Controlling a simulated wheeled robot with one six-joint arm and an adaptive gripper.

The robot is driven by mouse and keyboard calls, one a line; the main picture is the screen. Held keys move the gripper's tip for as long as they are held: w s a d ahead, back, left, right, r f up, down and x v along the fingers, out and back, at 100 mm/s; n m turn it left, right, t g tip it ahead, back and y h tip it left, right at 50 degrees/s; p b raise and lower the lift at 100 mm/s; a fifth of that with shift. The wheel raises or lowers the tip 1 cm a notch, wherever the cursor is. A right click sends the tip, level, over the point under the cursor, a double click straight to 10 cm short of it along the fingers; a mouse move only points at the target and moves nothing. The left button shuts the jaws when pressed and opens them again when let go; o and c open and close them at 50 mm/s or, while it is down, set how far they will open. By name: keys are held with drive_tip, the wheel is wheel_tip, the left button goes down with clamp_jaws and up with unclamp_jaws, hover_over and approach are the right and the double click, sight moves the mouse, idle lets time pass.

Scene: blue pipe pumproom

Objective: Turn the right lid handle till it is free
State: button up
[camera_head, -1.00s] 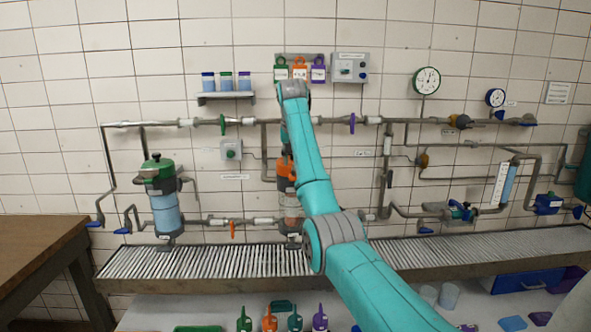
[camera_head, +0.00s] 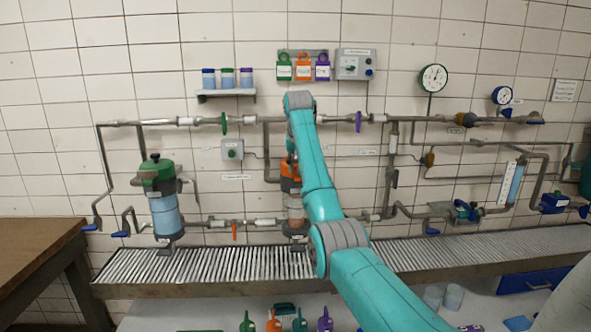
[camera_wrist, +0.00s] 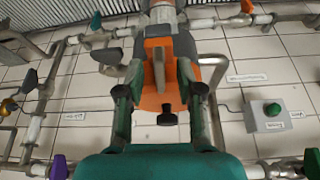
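The right filter has an orange lid (camera_head: 289,172) above a clear body (camera_head: 295,208); my arm covers its right part in the head view. In the wrist view the lid (camera_wrist: 151,103) fills the middle, with an upright orange bar (camera_wrist: 158,68) and a small black knob (camera_wrist: 167,113). My gripper (camera_wrist: 159,82) is over the lid, its two dark fingers apart on either side of the orange bar. I see gaps between the fingers and the bar. Whether a fingertip touches the grey parts beside the lid cannot be told. The head view hides my gripper behind the arm.
The left filter (camera_head: 164,205) with a green lid stands apart. Pipes with an orange valve handle (camera_head: 234,232) and a purple one (camera_head: 358,121) run close by. A green-button box (camera_wrist: 265,115) is near my gripper. A ribbed grating (camera_head: 200,264) lies below.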

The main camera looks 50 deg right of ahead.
drive_tip(key=shift+w+d+f, duration=0.15)
drive_tip(key=shift+d+f, duration=0.1)
drive_tip(key=shift+f, duration=0.4)
clamp_jaws()
